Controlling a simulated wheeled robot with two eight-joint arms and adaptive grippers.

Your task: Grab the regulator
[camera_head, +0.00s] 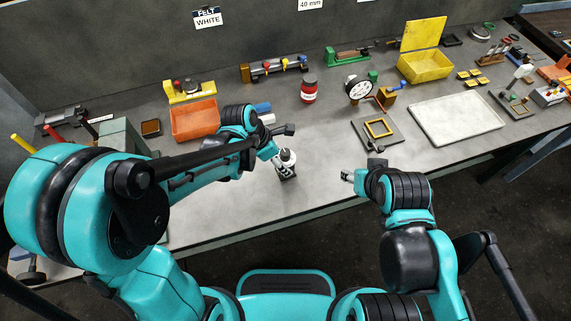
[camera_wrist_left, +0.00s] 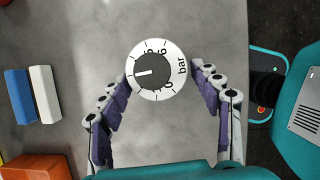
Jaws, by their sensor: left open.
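The regulator (camera_head: 287,161) stands on the grey bench near its front edge, with a white top and a dark base. In the left wrist view its round white dial (camera_wrist_left: 158,70) faces the camera, with black marks, a black centre knob and the word "bar". My left gripper (camera_head: 281,150) is open at the regulator. In the wrist view its purple-padded fingers (camera_wrist_left: 160,80) lie either side of the dial's near half; contact cannot be told. The regulator's body is hidden under the dial there. My right gripper (camera_head: 348,176) hangs near the bench's front edge to the right, its jaw state unclear.
Blue (camera_wrist_left: 19,96) and white (camera_wrist_left: 45,94) blocks and an orange bin (camera_head: 194,120) lie left of the regulator. A red jar (camera_head: 308,90) and dial gauge (camera_head: 359,88) stand behind. A white tray (camera_head: 456,119) lies right. The bench around the regulator is clear.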

